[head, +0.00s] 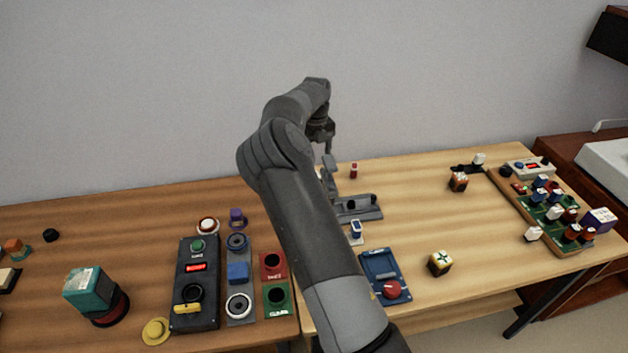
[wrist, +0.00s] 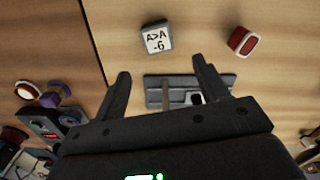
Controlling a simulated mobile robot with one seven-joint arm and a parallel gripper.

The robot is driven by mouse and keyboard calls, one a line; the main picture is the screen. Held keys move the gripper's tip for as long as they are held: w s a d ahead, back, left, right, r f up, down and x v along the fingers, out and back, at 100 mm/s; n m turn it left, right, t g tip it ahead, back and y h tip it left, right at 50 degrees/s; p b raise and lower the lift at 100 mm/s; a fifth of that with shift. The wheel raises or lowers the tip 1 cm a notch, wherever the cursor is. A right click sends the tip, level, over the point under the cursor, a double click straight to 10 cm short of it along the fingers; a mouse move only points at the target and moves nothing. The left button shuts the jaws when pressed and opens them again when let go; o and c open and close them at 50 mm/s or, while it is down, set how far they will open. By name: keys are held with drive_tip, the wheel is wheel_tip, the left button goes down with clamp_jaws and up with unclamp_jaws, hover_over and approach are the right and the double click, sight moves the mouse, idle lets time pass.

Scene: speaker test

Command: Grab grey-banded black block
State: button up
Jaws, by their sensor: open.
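My gripper (head: 328,148) is open and empty above the table, partly hidden behind my own arm in the head view. In the wrist view its two fingers (wrist: 161,70) stand apart. Beyond and partly between them lies a grey fixture (wrist: 158,97) with a small dark piece (wrist: 196,98) on it, partly hidden by a finger. The same fixture (head: 366,213) shows in the head view right of my arm, with a dark piece (head: 351,205) on it. I cannot tell whether this is the grey-banded black block; no grey band is clear.
A white-topped block (wrist: 157,38) marked "A>A -6" and a red-and-white piece (wrist: 242,41) lie near the fixture. Middle-right wood is clear.

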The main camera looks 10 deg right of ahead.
wheel_tip(320, 180, down, 5)
drive_tip(key=shift+r, duration=0.1)
drive_tip(key=shift+w+a+f, duration=0.1)
drive_tip(key=shift+w+f, duration=0.05)
drive_tip(key=shift+f, duration=1.35)
drive_tip(key=shift+w+a+f, duration=0.1)
drive_tip(key=shift+f, duration=1.4)
drive_tip(key=shift+c, duration=0.5)
drive_tip(key=c, duration=1)
drive_tip(key=shift+r, duration=0.15)
